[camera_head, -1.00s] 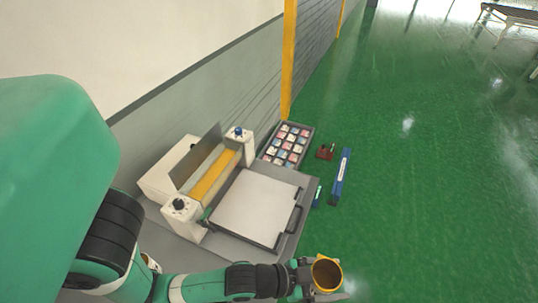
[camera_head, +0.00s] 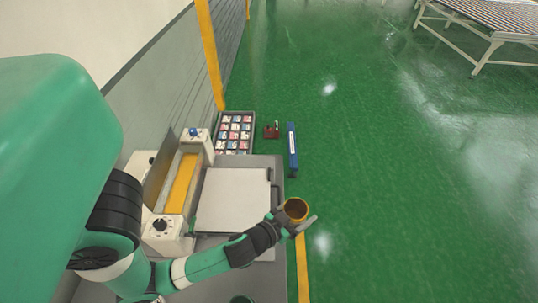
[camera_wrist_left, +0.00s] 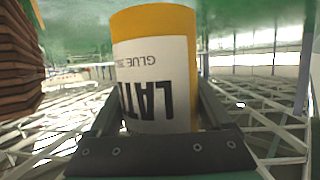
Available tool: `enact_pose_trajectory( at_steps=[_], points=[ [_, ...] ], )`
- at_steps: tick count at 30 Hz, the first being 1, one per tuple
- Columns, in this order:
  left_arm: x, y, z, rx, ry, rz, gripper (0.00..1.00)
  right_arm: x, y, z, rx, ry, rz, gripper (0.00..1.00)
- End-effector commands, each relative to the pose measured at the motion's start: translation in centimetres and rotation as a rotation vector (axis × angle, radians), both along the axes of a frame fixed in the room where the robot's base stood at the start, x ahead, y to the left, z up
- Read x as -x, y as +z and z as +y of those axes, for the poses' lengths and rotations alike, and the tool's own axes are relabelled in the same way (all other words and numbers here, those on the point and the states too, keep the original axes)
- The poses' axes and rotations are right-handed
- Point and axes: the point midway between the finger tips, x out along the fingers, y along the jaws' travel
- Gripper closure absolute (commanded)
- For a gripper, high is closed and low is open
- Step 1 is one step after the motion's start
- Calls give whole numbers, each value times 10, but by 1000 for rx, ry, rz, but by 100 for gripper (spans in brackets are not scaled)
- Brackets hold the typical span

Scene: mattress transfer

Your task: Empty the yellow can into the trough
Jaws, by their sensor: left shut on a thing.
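The yellow can (camera_head: 296,210) is in my left gripper (camera_head: 298,222), to the right of the machine in the head view. Its dark open mouth faces up and it looks about upright; its contents cannot be made out. In the left wrist view the can (camera_wrist_left: 155,70) shows a white label with upside-down lettering, and my left gripper's fingers (camera_wrist_left: 158,110) are shut around it. A machine (camera_head: 165,228) with a yellow roller (camera_head: 181,183) stands at left. The trough cannot be told apart clearly; a narrow gap runs along the roller. My right gripper is out of view.
A pale flat plate (camera_head: 235,195) lies on the grey bench beside the roller. A tray of several small packs (camera_head: 236,133), a red item (camera_head: 271,132) and a blue bar (camera_head: 292,150) lie beyond. The green floor at right is open. A striped table (camera_head: 490,20) stands far right.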

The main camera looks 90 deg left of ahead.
Motion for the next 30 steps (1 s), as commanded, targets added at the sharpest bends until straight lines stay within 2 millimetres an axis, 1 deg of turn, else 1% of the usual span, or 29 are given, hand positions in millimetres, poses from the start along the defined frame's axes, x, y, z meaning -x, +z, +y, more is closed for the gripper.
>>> enact_pose_trajectory(
  at_steps=[1,3,5,6,8,9,11,12,14,15,17,18,19,21,24,27,30],
  points=[
    [12,-1,18,-1,67,2,85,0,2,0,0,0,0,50],
    [29,-3,41,0,160,2,85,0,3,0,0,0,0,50],
    [45,-4,59,0,238,2,85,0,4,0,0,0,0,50],
    [56,-5,71,0,289,2,85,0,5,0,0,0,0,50],
    [74,-6,87,0,365,1,85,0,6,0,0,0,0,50],
    [87,-7,98,1,414,0,85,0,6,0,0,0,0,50],
    [106,-8,112,1,487,0,85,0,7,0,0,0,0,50],
    [120,-9,120,0,536,2,85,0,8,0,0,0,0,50],
    [141,-10,132,1,608,1,85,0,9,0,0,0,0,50],
    [155,-10,138,0,655,2,85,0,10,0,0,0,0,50],
    [177,-12,147,1,726,2,85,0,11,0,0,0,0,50],
    [193,-12,152,1,773,2,85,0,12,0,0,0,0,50],
    [204,-13,156,1,808,2,85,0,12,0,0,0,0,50],
    [228,-14,162,2,881,2,85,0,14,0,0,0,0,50],
    [257,-16,166,1,967,2,85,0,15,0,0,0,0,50],
    [277,-17,167,1,1025,0,85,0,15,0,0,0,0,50],
    [288,-18,168,0,1057,1,85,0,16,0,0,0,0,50]
  ],
)
